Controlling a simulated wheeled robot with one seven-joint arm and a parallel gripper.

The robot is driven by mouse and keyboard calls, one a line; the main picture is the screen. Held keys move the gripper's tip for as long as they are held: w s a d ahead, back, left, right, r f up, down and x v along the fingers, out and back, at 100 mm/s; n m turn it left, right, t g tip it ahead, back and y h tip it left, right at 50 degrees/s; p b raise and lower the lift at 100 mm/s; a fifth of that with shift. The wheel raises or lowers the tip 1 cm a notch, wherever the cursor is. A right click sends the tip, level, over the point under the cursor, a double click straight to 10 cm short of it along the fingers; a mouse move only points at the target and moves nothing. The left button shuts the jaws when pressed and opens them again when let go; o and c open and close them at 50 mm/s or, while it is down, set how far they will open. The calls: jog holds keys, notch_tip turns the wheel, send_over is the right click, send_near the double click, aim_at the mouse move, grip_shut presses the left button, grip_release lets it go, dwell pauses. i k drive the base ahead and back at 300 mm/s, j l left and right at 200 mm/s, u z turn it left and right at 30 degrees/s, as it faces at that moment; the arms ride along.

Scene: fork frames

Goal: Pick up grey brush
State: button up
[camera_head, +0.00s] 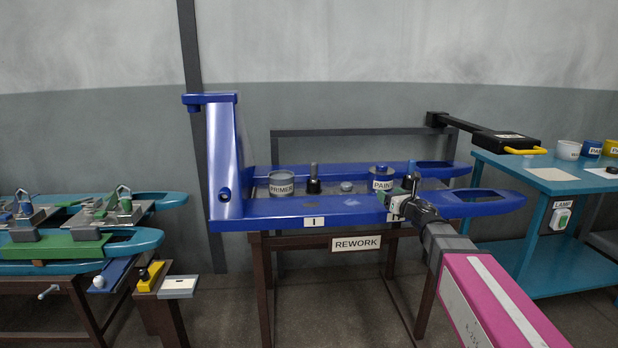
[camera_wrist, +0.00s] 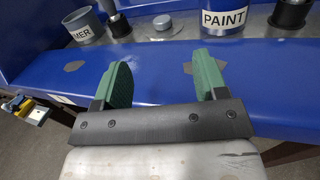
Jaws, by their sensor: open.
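A dark upright piece with a grey top, likely the grey brush (camera_head: 314,180), stands on the blue bench between the PRIMER can and a small grey round piece. In the wrist view only its dark lower part (camera_wrist: 116,22) shows at the top edge. My gripper (camera_head: 403,205) is over the bench's front rail on the right. In the wrist view the two green fingers of my gripper (camera_wrist: 164,72) are apart with nothing between them.
The PRIMER can (camera_head: 281,184) and PAINT can (camera_head: 382,178) flank the small grey round piece (camera_head: 347,187). The blue front rail (camera_head: 270,215) is mostly bare. A tall blue upright (camera_head: 224,150) rises at the left end. A teal table (camera_head: 535,180) stands right.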

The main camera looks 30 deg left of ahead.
aim_at(314, 165)
jog(key=i+j, duration=0.1)
jog(key=j, duration=0.55)
jog(key=i+j, duration=0.1)
jog(key=j, duration=0.55)
